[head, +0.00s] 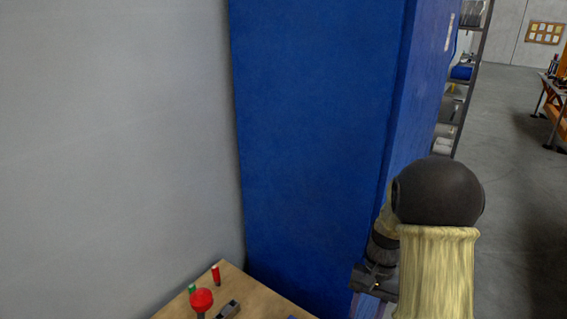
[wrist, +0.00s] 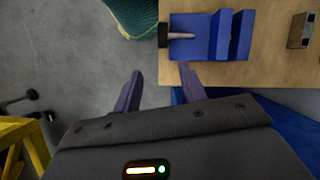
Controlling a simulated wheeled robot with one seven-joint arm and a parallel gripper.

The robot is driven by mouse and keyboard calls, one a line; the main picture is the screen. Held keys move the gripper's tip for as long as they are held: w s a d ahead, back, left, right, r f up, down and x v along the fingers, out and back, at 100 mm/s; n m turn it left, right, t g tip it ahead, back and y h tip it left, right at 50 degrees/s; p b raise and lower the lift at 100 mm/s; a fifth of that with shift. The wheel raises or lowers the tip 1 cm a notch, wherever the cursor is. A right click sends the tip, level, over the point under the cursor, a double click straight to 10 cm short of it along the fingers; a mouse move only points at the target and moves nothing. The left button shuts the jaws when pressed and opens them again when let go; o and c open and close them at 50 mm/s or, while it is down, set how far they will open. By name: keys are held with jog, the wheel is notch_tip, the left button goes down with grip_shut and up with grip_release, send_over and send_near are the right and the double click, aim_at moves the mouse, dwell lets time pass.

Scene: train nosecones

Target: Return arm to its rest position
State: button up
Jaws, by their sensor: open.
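My gripper (wrist: 160,92) shows in the wrist view with its two purple-grey fingers apart and nothing between them. The fingers point toward the grey floor and the edge of a wooden table. In the head view my arm is at the lower right, bent, with a dark rounded joint and a pale yellowish sleeve. The gripper's fingertips cannot be made out there.
A wooden table (head: 258,294) holds a red-topped knob (head: 201,299) and small red and green items. In the wrist view a blue block-like holder (wrist: 215,35) sits on the table (wrist: 275,70). A tall blue cabinet (head: 315,130) stands behind. Open floor (head: 510,200) lies right.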

jog(key=s+a+r+n+t+h, duration=0.2)
jog(key=s+a+r+n+t, duration=0.2)
jog(key=s+r+t, duration=0.1)
jog(key=s+t, duration=0.1)
jog(key=s, duration=0.1)
jog(key=shift+s+a+r+n, duration=0.2)
jog(key=shift+s+r+n, duration=0.1)
jog(key=shift+r, duration=0.05)
jog(key=shift+c, duration=0.6)
